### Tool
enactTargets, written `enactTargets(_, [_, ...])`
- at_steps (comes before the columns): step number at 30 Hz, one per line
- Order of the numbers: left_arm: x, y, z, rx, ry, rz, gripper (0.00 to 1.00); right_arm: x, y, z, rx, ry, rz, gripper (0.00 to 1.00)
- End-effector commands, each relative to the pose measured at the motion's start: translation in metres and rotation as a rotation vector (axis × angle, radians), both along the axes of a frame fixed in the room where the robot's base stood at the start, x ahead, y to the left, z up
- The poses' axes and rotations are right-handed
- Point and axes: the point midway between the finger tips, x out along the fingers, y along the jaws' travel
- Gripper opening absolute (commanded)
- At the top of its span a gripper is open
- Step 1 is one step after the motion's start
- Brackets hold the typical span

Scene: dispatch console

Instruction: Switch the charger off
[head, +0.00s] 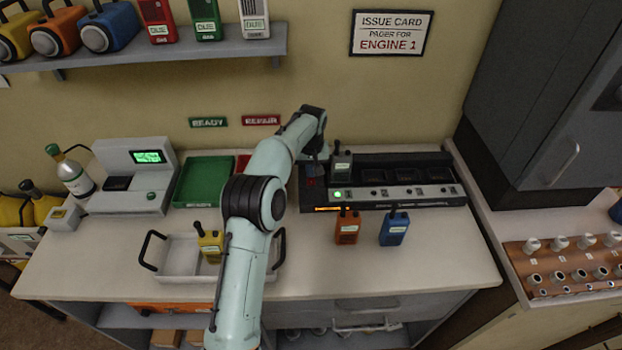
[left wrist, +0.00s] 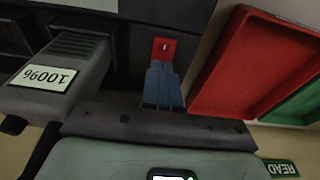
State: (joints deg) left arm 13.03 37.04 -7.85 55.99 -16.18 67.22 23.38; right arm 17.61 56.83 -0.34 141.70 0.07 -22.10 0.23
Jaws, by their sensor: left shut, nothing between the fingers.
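The charger (head: 430,199) is a long black unit at the back right of the counter, with a row of slots. A small red switch (head: 311,182) is on its left end and shows in the left wrist view (left wrist: 164,48). One green light (head: 337,194) glows on its front, with an orange strip below. My right gripper is out of view.
Orange (head: 347,228) and blue (head: 394,229) pagers stand before the charger. A green tray (head: 203,181) and a red tray (left wrist: 250,65) lie left of it. A white handled tray (head: 180,262) holds a yellow pager (head: 210,245). The right front counter is clear.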

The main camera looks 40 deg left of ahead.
Motion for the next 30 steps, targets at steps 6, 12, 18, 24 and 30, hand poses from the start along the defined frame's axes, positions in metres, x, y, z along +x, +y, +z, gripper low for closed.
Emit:
enactTargets(6, [0.000,-0.001,0.016,-0.003,0.007,-0.001,0.00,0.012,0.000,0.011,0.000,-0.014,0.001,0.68])
enactTargets(12, [0.001,-0.001,0.033,-0.002,0.002,-0.001,0.00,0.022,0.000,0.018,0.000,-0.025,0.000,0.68])
enactTargets(18, [0.000,-0.001,0.049,-0.002,0.003,-0.001,0.00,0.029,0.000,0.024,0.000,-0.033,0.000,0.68])
enactTargets(24, [-0.001,0.000,0.062,-0.001,0.004,0.000,0.00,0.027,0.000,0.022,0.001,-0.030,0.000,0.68])
enactTargets(30, [-0.001,-0.001,0.067,-0.002,0.006,0.000,0.00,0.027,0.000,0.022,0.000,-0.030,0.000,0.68])
